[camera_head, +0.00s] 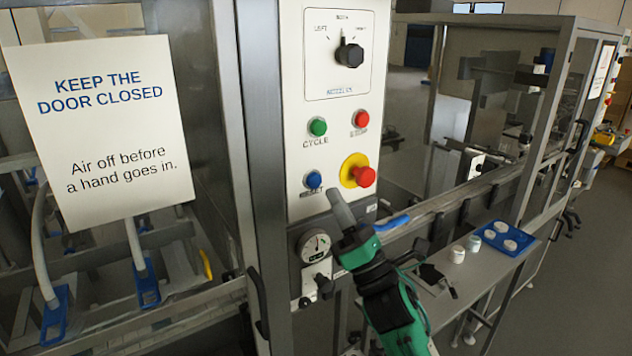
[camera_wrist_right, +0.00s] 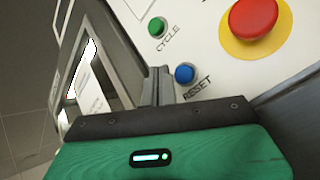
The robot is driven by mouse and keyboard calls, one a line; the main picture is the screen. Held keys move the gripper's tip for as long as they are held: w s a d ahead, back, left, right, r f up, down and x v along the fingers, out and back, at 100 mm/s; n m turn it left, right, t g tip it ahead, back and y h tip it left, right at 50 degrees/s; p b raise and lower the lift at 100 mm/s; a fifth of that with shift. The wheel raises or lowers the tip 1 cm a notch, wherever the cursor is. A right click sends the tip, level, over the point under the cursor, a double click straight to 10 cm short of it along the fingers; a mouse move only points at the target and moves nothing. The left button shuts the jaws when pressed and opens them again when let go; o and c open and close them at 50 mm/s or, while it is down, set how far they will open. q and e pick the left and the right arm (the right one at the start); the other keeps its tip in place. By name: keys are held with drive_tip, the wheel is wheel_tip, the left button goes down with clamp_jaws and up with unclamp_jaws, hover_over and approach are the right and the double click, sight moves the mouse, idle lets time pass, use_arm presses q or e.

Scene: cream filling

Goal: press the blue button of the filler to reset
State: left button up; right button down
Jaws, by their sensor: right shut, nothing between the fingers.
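The blue reset button (camera_head: 313,180) sits low on the filler's white control panel (camera_head: 312,98), above the word RESET. It also shows in the right wrist view (camera_wrist_right: 184,74), just right of the fingertips. My right gripper (camera_head: 335,193) is shut and empty, its fingers pointing up toward the panel. In the head view the tips are to the right of the blue button and a little below it. In the right wrist view the fingers (camera_wrist_right: 156,75) appear beside the button; whether they touch the panel cannot be told. My left gripper is not in view.
A green CYCLE button (camera_head: 318,127), a red STOP button (camera_head: 361,119) and a red emergency knob (camera_head: 364,176) on yellow are close by. A black selector (camera_head: 349,54) is above, a gauge (camera_head: 314,246) below. A side shelf holds white jars (camera_head: 457,254) and a blue tray (camera_head: 528,250).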

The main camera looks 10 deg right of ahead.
drive_tip(key=shift+s+d, duration=0.2)
drive_tip(key=shift+s, duration=0.4)
drive_tip(key=shift+s+d, duration=0.2)
drive_tip(key=shift+s, duration=0.35)
